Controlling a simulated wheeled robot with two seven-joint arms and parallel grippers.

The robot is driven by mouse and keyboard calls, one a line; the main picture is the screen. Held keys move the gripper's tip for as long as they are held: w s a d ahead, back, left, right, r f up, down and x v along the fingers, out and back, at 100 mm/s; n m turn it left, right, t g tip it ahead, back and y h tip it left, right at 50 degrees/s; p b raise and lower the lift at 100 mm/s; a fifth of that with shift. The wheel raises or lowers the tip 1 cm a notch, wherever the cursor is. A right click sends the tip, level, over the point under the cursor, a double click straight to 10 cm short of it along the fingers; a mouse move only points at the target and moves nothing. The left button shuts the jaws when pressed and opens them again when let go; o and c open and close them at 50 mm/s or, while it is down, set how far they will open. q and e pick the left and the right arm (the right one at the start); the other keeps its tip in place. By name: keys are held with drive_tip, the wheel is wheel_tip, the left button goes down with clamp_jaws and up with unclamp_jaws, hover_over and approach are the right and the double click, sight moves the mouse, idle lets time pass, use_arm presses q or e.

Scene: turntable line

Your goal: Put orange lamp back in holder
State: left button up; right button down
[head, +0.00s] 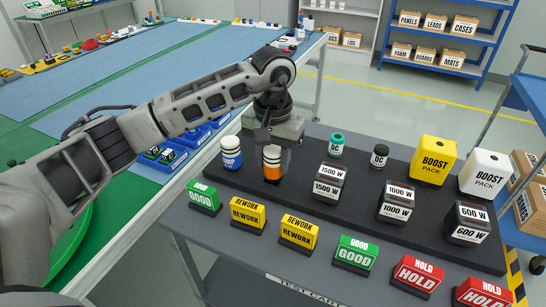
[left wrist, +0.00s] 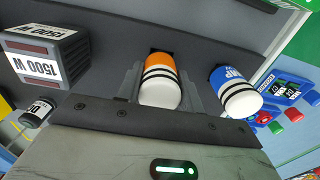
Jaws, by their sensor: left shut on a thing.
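The orange lamp (head: 272,173), with a white top and black bands, is upright at the left end of the dark board (head: 330,195). My left gripper (head: 271,160) comes down from above and is shut on it. In the left wrist view the orange lamp (left wrist: 160,80) is between the two fingers, its orange end at a dark square opening in the board. I cannot tell whether it is fully seated. A blue lamp (head: 231,154) stands just left of it, apart from the gripper; it also shows in the left wrist view (left wrist: 233,92). My right gripper is not in view.
A black 1500 W block (head: 328,182) stands close right of the lamp. Green (head: 337,145) and black (head: 379,156) cylinders, other watt blocks and boost packs (head: 433,161) fill the board. Good, rework and hold blocks (head: 248,213) line the cart's front. Blue bins (head: 164,156) are left.

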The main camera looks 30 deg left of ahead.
use_arm(q)
drive_tip(key=shift+f+b, duration=0.4)
drive_tip(key=shift+f, duration=0.1)
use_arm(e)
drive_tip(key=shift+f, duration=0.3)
use_arm(q)
drive_tip(key=o, duration=1.1)
drive_tip(key=shift+r, duration=0.1)
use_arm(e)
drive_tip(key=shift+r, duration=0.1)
use_arm(q)
drive_tip(key=shift+o, duration=0.2)
wheel_tip(320, 180, up, 16)
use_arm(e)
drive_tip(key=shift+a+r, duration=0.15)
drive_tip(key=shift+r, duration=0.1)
